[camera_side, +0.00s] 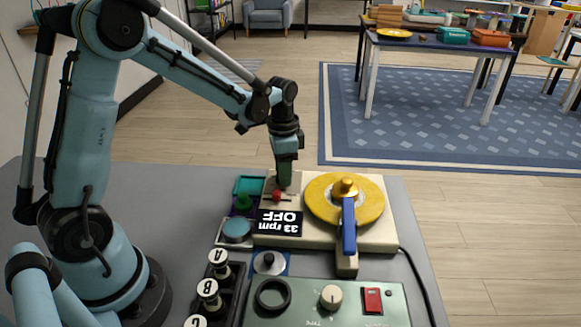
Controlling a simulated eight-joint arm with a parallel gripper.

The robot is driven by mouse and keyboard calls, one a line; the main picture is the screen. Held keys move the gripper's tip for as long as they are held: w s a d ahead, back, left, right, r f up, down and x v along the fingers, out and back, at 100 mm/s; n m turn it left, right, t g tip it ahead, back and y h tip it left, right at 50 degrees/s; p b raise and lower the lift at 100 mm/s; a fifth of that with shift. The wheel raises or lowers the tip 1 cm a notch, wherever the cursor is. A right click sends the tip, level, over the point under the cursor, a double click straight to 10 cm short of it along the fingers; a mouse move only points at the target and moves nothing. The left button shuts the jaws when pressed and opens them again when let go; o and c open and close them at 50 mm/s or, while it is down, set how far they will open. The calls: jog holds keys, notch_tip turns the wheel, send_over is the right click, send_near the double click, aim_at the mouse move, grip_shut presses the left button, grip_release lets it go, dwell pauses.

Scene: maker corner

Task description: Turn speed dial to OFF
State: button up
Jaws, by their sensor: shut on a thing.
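The record player (386,236) is a cream box with a yellow platter (325,207) and a blue arm (349,225) across it. A small red dial (277,196) sits at its back left corner. A black panel (262,229) in front of the dial carries the white words "33 rpm" and "OFF". My gripper (281,190) points straight down at the dial and is shut on it. The fingertips and part of the dial are hard to make out, and I cannot tell which setting the dial points to.
Small coloured trays, one with a green piece (244,201), stand close left of the player. A rack of lettered knobs (208,290) and a green control box (325,305) are in front. A black cable (419,275) runs along the right. The grey table is bare at far right.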

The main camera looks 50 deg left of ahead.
jog(key=n, duration=0.5)
jog(key=shift+n, duration=0.3)
dwell(0.4)
jog(key=o, duration=1.1)
jog(key=shift+c, duration=0.2)
jog(key=shift+r, duration=0.15)
notch_tip(320, 180, up, 12)
